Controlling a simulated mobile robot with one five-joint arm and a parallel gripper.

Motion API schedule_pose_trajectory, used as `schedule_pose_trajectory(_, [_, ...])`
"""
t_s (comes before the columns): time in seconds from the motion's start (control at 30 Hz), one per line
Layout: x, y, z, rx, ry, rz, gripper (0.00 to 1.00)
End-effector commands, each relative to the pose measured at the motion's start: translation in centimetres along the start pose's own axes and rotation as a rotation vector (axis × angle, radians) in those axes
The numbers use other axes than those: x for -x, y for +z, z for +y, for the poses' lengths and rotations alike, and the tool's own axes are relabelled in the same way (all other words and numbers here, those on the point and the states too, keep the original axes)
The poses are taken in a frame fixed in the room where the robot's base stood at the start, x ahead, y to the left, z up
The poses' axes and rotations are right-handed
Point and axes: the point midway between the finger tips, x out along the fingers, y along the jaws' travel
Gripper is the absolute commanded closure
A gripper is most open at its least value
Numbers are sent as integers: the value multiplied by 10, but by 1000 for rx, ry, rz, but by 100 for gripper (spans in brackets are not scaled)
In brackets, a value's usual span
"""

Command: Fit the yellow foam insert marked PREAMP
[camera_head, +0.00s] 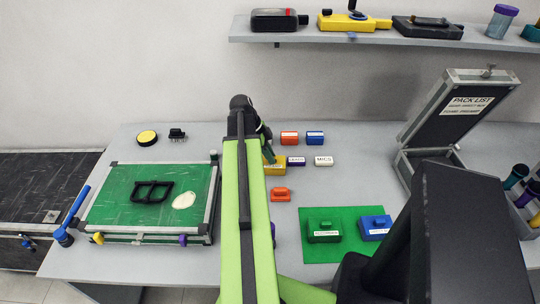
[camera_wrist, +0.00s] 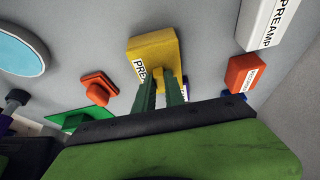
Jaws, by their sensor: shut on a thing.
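The yellow foam insert (camera_wrist: 153,50) is a block with a white label; the letters "PRE" show and my fingers hide the rest. My gripper (camera_wrist: 164,88) is shut on it, with two green fingers at its near side. In the head view the yellow insert (camera_head: 276,168) is partly hidden behind my green arm, over the middle of the table. I cannot tell whether it touches the table. The open grey case (camera_head: 402,168) stands at the right, its raised lid (camera_head: 462,105) labelled PACK LIST. My arm hides much of the case's inside.
Orange (camera_head: 290,138), blue (camera_head: 315,138), purple (camera_head: 296,161) and white MICS (camera_head: 324,160) blocks lie close by. Another orange block (camera_head: 281,195) lies nearer. A green mat (camera_head: 318,250) holds green and blue blocks. A pale PREAMP-labelled object (camera_wrist: 264,22) shows in the wrist view.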

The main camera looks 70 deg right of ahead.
Motion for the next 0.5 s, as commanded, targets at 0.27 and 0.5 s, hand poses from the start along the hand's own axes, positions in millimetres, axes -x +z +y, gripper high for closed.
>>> schedule_pose_trajectory(0.27, [4,-1,1,-1,3,-4,100])
schedule_pose_trajectory(0.5, [31,-13,1,-1,2,-2,100])
